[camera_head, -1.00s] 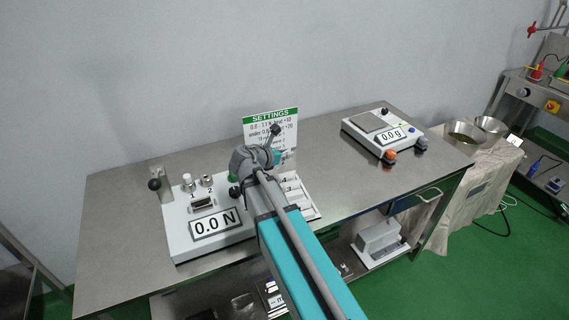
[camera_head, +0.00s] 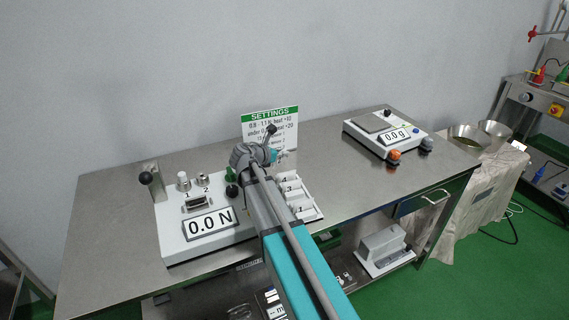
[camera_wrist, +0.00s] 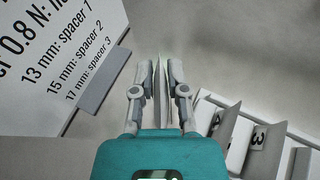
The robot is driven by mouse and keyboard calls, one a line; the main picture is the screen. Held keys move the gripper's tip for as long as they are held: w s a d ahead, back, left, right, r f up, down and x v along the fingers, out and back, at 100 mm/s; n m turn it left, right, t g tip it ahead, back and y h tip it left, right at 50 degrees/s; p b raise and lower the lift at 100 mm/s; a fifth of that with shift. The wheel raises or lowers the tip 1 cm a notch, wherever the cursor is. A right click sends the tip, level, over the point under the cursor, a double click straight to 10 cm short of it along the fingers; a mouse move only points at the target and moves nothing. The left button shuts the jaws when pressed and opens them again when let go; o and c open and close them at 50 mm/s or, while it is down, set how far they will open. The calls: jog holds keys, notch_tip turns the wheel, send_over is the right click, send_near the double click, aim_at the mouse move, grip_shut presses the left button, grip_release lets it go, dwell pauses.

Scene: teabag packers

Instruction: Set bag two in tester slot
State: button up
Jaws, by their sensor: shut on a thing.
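My gripper (camera_wrist: 160,65) is shut on a thin, pale teabag (camera_wrist: 161,82), seen edge-on between the fingers in the wrist view. In the head view my arm's end hides most of the gripper and the bag. The tester (camera_head: 172,238) is a white box at the left of the bench with a 0.0 N display (camera_head: 209,223) and a small dark slot piece (camera_head: 197,203) below two knobs marked 1 and 2. A white rack with numbered compartments (camera_head: 305,208) stands right of the tester; its divider marked 3 shows in the wrist view (camera_wrist: 257,137). My gripper is above the bench, beside the rack.
A SETTINGS sign (camera_head: 268,117) stands upright behind my gripper. A scale reading 0.0 g (camera_head: 365,136) sits at the bench's right, with orange and grey knobs in front. A black-knobbed lever (camera_head: 146,178) stands at the tester's left. The bench's left end (camera_head: 100,230) is clear.

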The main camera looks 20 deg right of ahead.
aim_at(280, 160)
dwell(0.3)
jog(key=shift+w+d+f+b, duration=0.1)
jog(key=shift+w+f+b, duration=0.35)
jog(key=shift+f+b, duration=1.55)
jog(key=shift+f, duration=0.1)
jog(key=o, duration=0.6)
jog(key=shift+s+r, duration=0.1)
jog(key=shift+r, duration=0.15)
jog(key=shift+s+a+r+p, duration=0.15)
jog(key=shift+a+p, duration=0.2)
jog(key=shift+a, duration=0.05)
jog(key=p+v, duration=0.4)
jog(key=v, duration=0.7)
